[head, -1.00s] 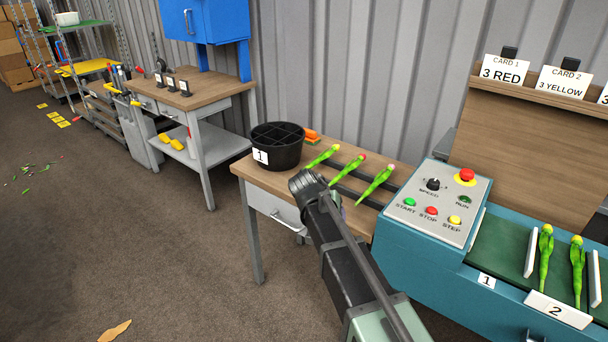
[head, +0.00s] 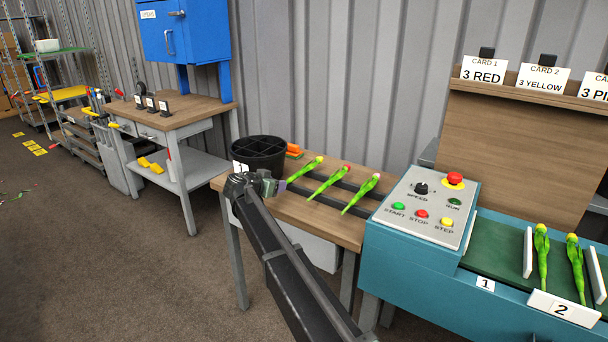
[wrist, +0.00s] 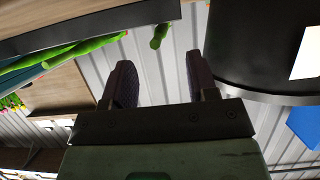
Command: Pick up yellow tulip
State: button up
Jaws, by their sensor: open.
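Three tulips with green stems lie across dark rails on the small wooden table in the head view. The leftmost has a yellow head (head: 306,170), the middle a red one (head: 331,180), the right a pale pink one (head: 361,193). My gripper (head: 279,187) is open at the table's left part, just left of the yellow tulip and in front of the black bucket. In the wrist view my open gripper (wrist: 160,78) has nothing between its fingers. A green stem end (wrist: 160,36) shows beyond the gap; its flower head is out of sight. Other stems (wrist: 80,48) show at left.
The black divided bucket (head: 258,150) labelled 1 stands at the table's back left; it also shows in the wrist view (wrist: 255,50). A control panel (head: 432,207) stands right of the tulips. Two yellow tulips (head: 543,255) lie on the green conveyor belt.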

jog(key=b+x, duration=0.1)
jog(key=x, duration=0.1)
jog(key=b+x, duration=0.1)
jog(key=x, duration=0.1)
jog(key=shift+w+d+f, duration=0.15)
jog(key=shift+w+f, duration=0.1)
jog(key=shift+f, duration=0.15)
jog(key=shift+w+d, duration=0.1)
jog(key=shift+w, duration=0.05)
jog(key=shift+r, duration=0.1)
jog(key=shift+c, duration=0.3)
grip_shut()
notch_tip(320, 180, up, 22)
jog(key=p, duration=2.2)
